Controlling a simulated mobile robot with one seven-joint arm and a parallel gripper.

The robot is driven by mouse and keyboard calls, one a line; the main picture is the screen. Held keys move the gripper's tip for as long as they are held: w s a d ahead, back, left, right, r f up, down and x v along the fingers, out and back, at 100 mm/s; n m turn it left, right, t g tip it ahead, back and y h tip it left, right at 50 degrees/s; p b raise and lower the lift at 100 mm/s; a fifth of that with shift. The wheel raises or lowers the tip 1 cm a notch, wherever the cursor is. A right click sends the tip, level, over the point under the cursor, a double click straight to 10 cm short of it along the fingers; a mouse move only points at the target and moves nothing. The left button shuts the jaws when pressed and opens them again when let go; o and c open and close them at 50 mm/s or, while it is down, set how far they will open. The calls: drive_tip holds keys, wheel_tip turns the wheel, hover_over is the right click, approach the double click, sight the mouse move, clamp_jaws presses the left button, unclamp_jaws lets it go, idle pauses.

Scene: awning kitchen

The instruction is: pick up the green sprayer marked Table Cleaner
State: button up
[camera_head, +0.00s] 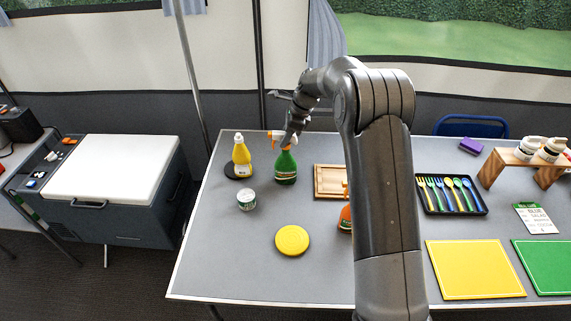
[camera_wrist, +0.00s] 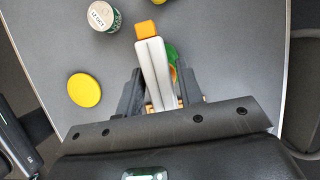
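The green sprayer (camera_head: 286,167) has a white and orange spray head and stands upright on the grey table, left of centre in the head view. My gripper (camera_head: 290,136) is at its top, coming down from above. In the wrist view the white head with its orange nozzle (camera_wrist: 155,68) lies between the two fingers of my gripper (camera_wrist: 159,82). The fingers are apart, and some green and orange shows between the head and the right finger. The lower bottle is mostly hidden there. The label is too small to read.
A yellow bottle (camera_head: 242,160) stands close on the left, with a small can (camera_head: 246,199) in front. A yellow disc (camera_head: 292,240) lies nearer. A wooden tray (camera_head: 329,195) and an orange bottle (camera_head: 345,217), partly hidden by my arm, are to the right.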

clamp_jaws()
drive_tip(key=shift+r, duration=0.25)
idle(0.5)
